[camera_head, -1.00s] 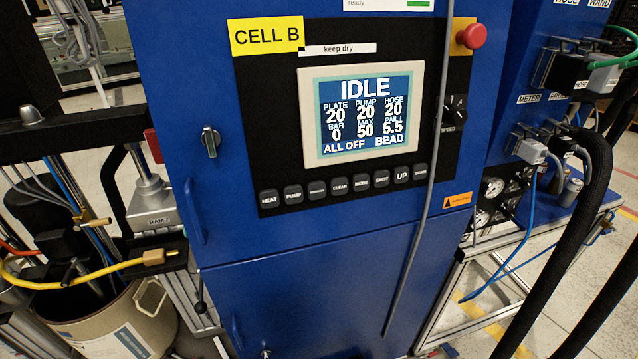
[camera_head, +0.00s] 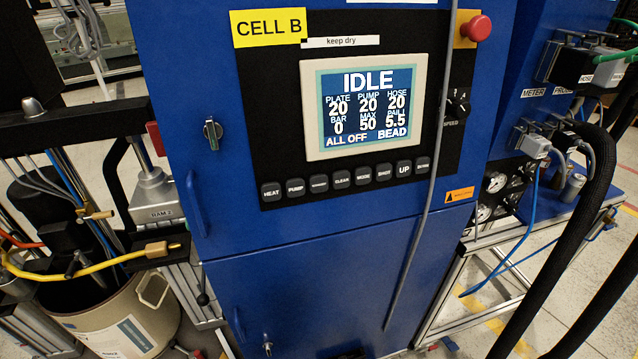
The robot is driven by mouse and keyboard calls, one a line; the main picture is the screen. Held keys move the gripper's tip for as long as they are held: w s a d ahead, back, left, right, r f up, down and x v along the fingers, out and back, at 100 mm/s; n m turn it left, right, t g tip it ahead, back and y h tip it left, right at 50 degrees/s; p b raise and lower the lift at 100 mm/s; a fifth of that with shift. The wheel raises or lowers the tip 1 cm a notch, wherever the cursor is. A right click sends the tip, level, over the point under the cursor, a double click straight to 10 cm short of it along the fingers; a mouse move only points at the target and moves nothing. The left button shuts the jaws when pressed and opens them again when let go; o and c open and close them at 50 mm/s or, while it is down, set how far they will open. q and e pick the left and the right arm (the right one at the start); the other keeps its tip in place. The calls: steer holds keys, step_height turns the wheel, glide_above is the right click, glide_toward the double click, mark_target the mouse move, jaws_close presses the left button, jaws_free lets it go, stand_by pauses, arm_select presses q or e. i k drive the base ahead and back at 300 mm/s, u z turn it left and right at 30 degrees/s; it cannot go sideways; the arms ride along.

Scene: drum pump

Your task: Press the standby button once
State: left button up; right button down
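The standby button (camera_head: 319,183) is the third dark key from the left in the row under the screen. Its label is tiny and hard to read. The PUMP key (camera_head: 295,187) is to its left and the CLEAR key (camera_head: 342,180) to its right. The screen (camera_head: 367,107) reads IDLE, with ALL OFF and BEAD on its bottom line. Neither of my grippers can be made out in the head view, and nothing covers the key row around the standby button.
A grey cable (camera_head: 428,190) hangs down in front of the cabinet (camera_head: 300,290), crossing the panel's right part. A red mushroom button (camera_head: 476,28) is at upper right. Thick black hoses (camera_head: 570,240) hang at right. A drum (camera_head: 130,315) with a yellow hose stands at left.

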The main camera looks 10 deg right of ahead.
mark_target(318, 182)
steer(key=k, duration=1.35)
steer(key=u, duration=0.5)
steer(key=i, duration=0.7)
steer(key=u, duration=0.25)
